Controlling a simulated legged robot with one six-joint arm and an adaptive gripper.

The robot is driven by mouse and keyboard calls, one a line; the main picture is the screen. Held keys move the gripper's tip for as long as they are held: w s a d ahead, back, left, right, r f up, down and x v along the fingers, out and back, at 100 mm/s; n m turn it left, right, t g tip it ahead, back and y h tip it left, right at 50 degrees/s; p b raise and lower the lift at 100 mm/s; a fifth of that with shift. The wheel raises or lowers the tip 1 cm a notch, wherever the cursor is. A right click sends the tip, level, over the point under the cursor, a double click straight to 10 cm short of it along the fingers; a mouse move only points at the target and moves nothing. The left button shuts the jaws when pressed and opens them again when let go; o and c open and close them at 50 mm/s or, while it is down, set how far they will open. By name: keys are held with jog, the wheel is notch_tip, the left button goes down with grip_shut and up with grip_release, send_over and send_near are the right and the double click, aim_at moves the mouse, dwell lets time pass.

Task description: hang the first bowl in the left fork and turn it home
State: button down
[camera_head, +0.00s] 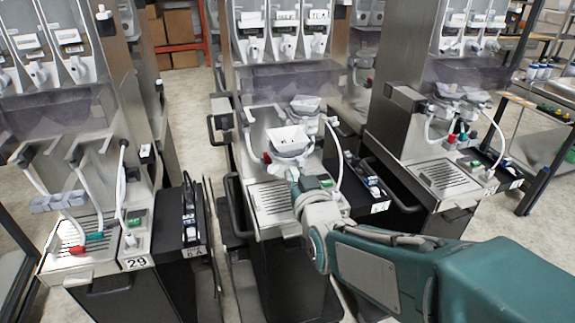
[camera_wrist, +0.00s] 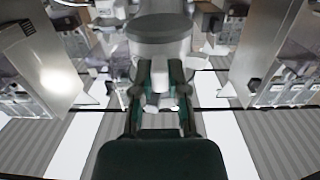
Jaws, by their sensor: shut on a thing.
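A white bowl (camera_head: 289,140) with a square funnel-like top is at the front of the middle dispenser, above its slatted drip tray (camera_head: 270,203). My gripper (camera_head: 294,178) reaches up to the bowl's underside from the front and is shut on it. In the wrist view my gripper's two green fingers (camera_wrist: 160,85) stand either side of a pale part beneath the bowl's grey round body (camera_wrist: 160,28). A second white bowl (camera_head: 305,104) sits just behind and right of the first. The fork is mostly hidden behind the bowls, so I cannot tell how the first bowl sits in it.
A red-tipped hose (camera_head: 267,158) hangs left of the bowl and a white hose (camera_head: 335,150) curves down on its right. Another dispenser with number 29 (camera_head: 136,263) stands left. A third dispenser (camera_head: 440,170) stands right. Floor shows between left and middle machines.

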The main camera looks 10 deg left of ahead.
aim_at(285, 166)
jog(key=shift+s+a+r+g+y, duration=0.15)
jog(key=shift+s+a+r, duration=0.05)
jog(key=shift+a, duration=0.3)
jog(key=shift+s+a+r+g+y, duration=0.15)
jog(key=shift+s+a+r, duration=0.05)
jog(key=shift+a, duration=0.25)
jog(key=shift+w+d+r, duration=0.2)
jog(key=shift+w+d, duration=0.4)
jog(key=shift+d, duration=0.2)
jog(key=shift+w+a, duration=0.1)
jog(key=shift+w, duration=0.25)
jog(key=w+a, duration=0.2)
jog(key=a, duration=0.1)
jog(key=shift+w+a+f, duration=0.2)
jog(key=shift+w+a, duration=0.25)
jog(key=shift+w, duration=0.05)
jog(key=shift+w+d+r, duration=0.15)
jog(key=shift+w+d, duration=0.05)
jog(key=shift+w, duration=0.7)
jog(key=shift+w+a, duration=0.1)
jog(key=shift+w, duration=0.15)
jog(key=shift+w+a, duration=0.25)
jog(key=shift+a, duration=0.5)
jog(key=shift+s+d, duration=0.15)
jog(key=shift+d, duration=0.55)
jog(key=shift+a, duration=0.2)
